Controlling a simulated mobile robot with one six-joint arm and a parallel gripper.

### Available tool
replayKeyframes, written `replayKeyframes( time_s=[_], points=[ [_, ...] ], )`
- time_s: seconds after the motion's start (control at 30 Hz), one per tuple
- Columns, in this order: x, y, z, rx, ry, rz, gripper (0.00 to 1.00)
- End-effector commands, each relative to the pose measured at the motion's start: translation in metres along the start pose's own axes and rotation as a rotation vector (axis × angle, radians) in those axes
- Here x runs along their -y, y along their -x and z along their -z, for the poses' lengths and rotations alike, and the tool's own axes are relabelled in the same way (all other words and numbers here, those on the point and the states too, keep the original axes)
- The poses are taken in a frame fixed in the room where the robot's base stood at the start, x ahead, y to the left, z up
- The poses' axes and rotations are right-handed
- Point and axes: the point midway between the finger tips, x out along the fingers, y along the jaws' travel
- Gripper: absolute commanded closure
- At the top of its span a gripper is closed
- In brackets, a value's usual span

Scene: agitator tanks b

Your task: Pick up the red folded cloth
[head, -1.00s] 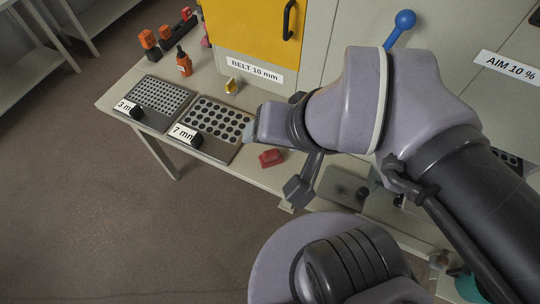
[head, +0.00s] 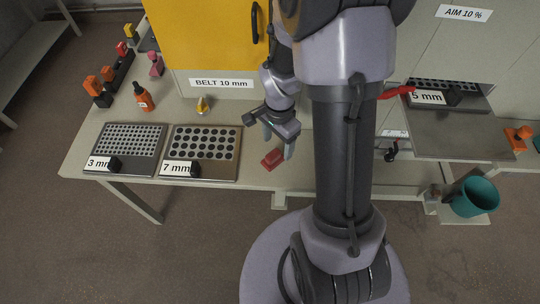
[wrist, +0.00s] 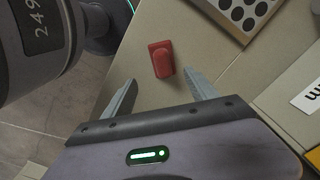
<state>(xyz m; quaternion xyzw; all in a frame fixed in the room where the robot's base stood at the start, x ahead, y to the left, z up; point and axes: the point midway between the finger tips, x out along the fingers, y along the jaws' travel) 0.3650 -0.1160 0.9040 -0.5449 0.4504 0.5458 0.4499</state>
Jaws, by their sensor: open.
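The red folded cloth (head: 272,159) lies on the bench top, near its front edge, to the right of the 7 mm plate. It also shows in the wrist view (wrist: 161,59) as a small red pad with a raised part, ahead of the fingertips and between their lines. My gripper (head: 278,143) is open and empty, above and close to the cloth in the head view. In the wrist view its two pale fingers (wrist: 160,88) are spread apart, with the cloth beyond them. No contact with the cloth shows.
The 7 mm plate (head: 204,152) and 3 mm plate (head: 126,147) lie left of the cloth. A small yellow item (head: 203,105) and an orange bottle (head: 143,97) stand behind. The yellow cabinet (head: 200,40) rises at the back. A teal bucket (head: 474,197) is at right.

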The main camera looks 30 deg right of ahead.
Motion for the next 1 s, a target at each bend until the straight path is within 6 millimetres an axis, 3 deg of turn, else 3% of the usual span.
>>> replayKeyframes(
  time_s=[0.03,0.23,0.43,0.67,1.0],
  points=[
    [0.000,-0.010,0.000,0.000,0.001,0.000,0.33],
    [0.003,-0.028,-0.003,0.000,0.003,0.000,0.33],
    [0.007,-0.067,-0.009,0.001,0.002,-0.001,0.33],
    [0.008,-0.067,-0.009,-0.001,0.001,0.001,0.35],
    [0.008,-0.066,-0.009,-0.001,0.002,0.001,1.00]
  ],
)
